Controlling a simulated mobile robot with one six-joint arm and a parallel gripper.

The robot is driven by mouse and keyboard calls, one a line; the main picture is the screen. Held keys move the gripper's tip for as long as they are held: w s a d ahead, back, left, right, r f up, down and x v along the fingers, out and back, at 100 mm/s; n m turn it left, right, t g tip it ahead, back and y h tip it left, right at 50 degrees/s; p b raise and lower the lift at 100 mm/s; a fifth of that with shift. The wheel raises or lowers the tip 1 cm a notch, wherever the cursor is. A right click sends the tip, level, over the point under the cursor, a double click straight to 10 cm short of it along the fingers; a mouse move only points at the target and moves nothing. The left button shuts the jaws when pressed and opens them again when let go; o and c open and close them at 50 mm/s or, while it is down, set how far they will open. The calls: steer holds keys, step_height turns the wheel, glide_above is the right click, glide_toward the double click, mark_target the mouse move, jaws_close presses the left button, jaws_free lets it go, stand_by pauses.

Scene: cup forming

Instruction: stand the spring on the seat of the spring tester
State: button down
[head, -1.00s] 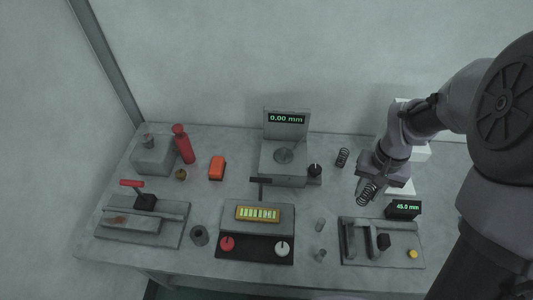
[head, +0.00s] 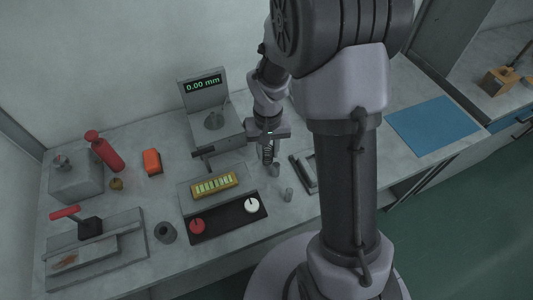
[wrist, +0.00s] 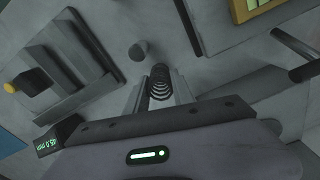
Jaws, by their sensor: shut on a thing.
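The unit with the 0.00 mm screen (head: 203,85) looks like the spring tester; its round seat (head: 214,121) is bare. My gripper (head: 267,146) is shut on a dark coil spring (head: 267,154), which hangs below it to the right of the tester, apart from the seat. In the wrist view the spring (wrist: 160,84) shows nearly end-on between the two fingers of my gripper (wrist: 158,90). The second spring that stood on the bench is not visible in the head view now.
A control box with a yellow panel (head: 214,184) stands in front of the tester, whose lever (head: 204,151) sticks out. The 45.0 mm gauge (wrist: 60,80) is left in the wrist view. A blue mat (head: 433,125) lies right.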

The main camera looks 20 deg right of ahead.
steer(key=shift+r, duration=0.15)
steer(key=c, duration=1.1)
jaws_free()
